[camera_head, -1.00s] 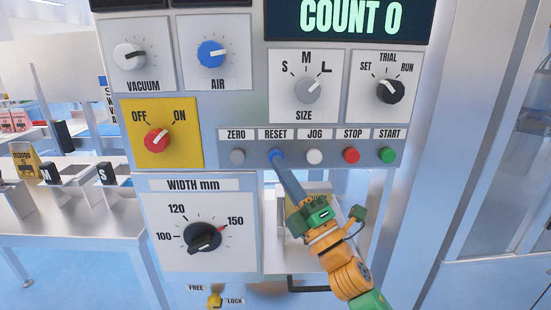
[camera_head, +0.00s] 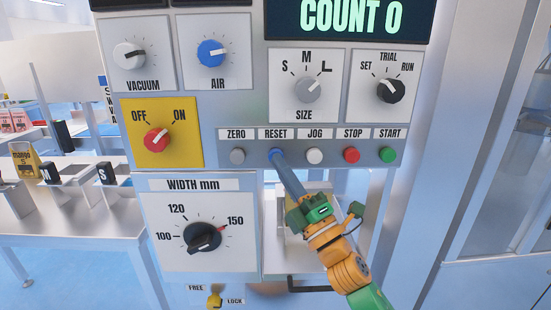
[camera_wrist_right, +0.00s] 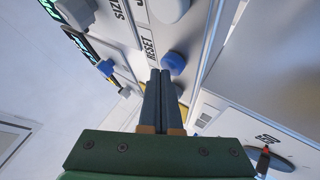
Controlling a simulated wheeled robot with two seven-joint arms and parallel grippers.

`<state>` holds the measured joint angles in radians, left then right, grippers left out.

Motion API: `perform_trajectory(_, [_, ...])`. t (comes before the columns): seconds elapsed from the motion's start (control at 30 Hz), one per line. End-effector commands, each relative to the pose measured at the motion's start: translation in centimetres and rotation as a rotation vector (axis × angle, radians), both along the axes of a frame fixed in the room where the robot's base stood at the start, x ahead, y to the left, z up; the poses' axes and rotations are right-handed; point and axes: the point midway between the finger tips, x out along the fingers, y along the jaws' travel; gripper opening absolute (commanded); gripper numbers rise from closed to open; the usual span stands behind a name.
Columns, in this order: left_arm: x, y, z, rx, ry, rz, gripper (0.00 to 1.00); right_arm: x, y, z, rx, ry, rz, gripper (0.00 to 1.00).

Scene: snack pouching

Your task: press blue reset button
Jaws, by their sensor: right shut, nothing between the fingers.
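The blue reset button (camera_head: 276,154) sits under the RESET label in the row of buttons on the grey panel (camera_head: 331,146). In the right wrist view the blue button (camera_wrist_right: 173,62) shows just beyond the fingertips. My right gripper (camera_head: 279,161) is shut and empty, with its dark fingers pointing up at the button from below right. The tips overlap the button's lower edge in the head view; I cannot tell whether they touch it. The closed fingers also show in the right wrist view (camera_wrist_right: 161,74). My left gripper is not in view.
The grey zero button (camera_head: 237,156) and white jog button (camera_head: 314,156) flank the blue one closely. The red stop (camera_head: 351,155) and green start (camera_head: 387,155) buttons are further right. A width dial (camera_head: 203,236) is below left. The display (camera_head: 349,18) reads COUNT 0.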

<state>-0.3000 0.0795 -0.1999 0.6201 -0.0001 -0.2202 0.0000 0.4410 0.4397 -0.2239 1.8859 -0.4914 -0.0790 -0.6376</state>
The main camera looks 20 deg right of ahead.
Motion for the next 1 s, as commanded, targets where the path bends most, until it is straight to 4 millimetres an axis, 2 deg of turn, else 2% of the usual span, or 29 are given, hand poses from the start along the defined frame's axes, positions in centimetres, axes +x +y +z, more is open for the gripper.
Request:
perform_trajectory(0.77, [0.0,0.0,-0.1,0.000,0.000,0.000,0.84,0.6,-0.2,0.0,0.000,0.000,0.000,0.00])
perform_trajectory(1.0, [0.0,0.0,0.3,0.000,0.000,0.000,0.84,-0.5,0.2,0.0,-0.001,0.000,0.001,0.00])
